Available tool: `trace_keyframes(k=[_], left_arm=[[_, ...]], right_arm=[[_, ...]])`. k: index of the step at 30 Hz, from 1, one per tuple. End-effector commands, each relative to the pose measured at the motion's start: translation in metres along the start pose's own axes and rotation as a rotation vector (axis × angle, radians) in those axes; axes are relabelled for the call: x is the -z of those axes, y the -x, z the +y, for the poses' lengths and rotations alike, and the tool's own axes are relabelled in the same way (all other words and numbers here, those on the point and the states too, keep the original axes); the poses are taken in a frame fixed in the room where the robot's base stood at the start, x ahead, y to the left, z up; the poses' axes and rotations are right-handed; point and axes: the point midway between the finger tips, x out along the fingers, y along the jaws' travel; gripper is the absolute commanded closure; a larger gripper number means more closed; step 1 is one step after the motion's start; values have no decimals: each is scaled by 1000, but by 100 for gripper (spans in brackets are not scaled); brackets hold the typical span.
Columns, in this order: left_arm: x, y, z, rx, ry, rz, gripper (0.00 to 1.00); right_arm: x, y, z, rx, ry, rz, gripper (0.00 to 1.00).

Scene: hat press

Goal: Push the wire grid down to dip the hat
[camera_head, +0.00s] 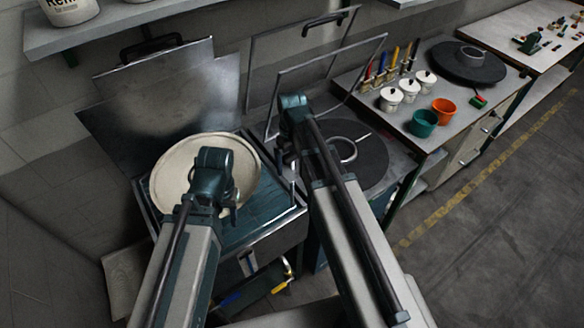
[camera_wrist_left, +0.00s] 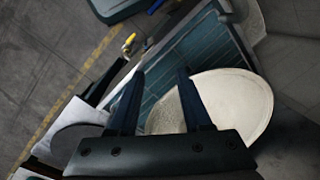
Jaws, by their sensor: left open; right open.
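A cream, wide-brimmed hat (camera_head: 243,178) lies over the teal basin (camera_head: 262,226) on the left. It also shows in the left wrist view (camera_wrist_left: 240,105). My left gripper (camera_head: 213,178) is above the hat and hides its middle. In the left wrist view its two fingers (camera_wrist_left: 158,88) are apart with nothing gripped; the hat lies beyond and below them. My right gripper (camera_head: 293,106) is at an upright thin frame (camera_head: 330,62), right of the basin; contact is unclear. Thin lines cross the basin in the wrist view; I cannot tell which part is the wire grid.
Metal lids (camera_head: 190,90) stand raised behind the basin. A dark round plate (camera_head: 365,160) with a ring lies right of my right gripper. A bench farther right holds white pots (camera_head: 409,88), a green cup (camera_head: 424,122) and an orange cup (camera_head: 444,110). The floor at right is clear.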

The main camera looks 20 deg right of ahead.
Motion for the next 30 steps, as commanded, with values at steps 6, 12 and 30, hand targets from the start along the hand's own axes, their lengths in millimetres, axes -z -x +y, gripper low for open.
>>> trace_keyframes(k=[6,12,30], left_arm=[[0,-2,0,0,0,0,51],[0,-2,0,0,0,0,51],[0,-2,0,0,0,0,51]], right_arm=[[0,-2,0,0,0,0,0],[0,-2,0,0,0,0,22],[0,-2,0,0,0,0,100]])
